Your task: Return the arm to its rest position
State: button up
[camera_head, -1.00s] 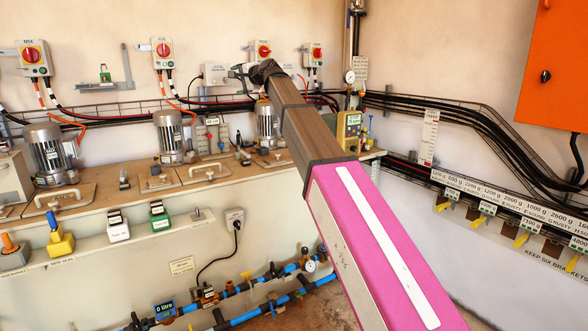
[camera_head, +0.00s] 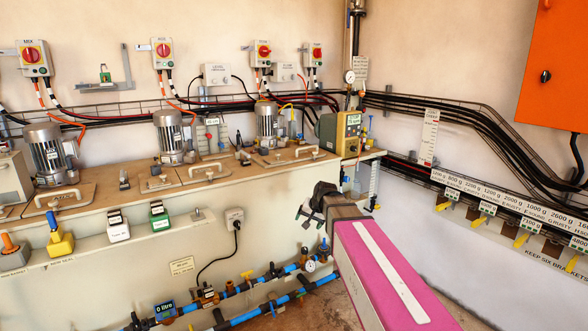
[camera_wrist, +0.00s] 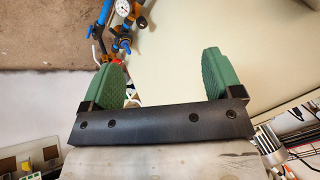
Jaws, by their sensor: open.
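My gripper (camera_head: 308,215) shows in the head view in front of the bench's front face, below the worktop's right end. My pink arm link (camera_head: 385,280) reaches up to it from the bottom right. In the wrist view the two green finger pads of my gripper (camera_wrist: 160,78) stand wide apart with nothing between them. The pale bench face lies beyond them.
The bench (camera_head: 110,200) carries several motors under red switches. Weight brackets line the right wall.

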jog(key=s+d+f+g+h, duration=0.1)
jog(key=s+d+f, duration=0.3)
jog(key=s, duration=0.3)
jog(key=s+d+f+n+g+h, duration=0.1)
jog(key=s+d+f+g, duration=0.1)
jog(key=s+d+f, duration=0.2)
jog(key=s+d+f+n+g+h, duration=0.1)
jog(key=s+d+f, duration=0.4)
jog(key=s, duration=0.5)
notch_tip(320, 180, down, 2)
jog(key=shift+f+g+h, duration=0.25)
jog(key=shift+g+h, duration=0.05)
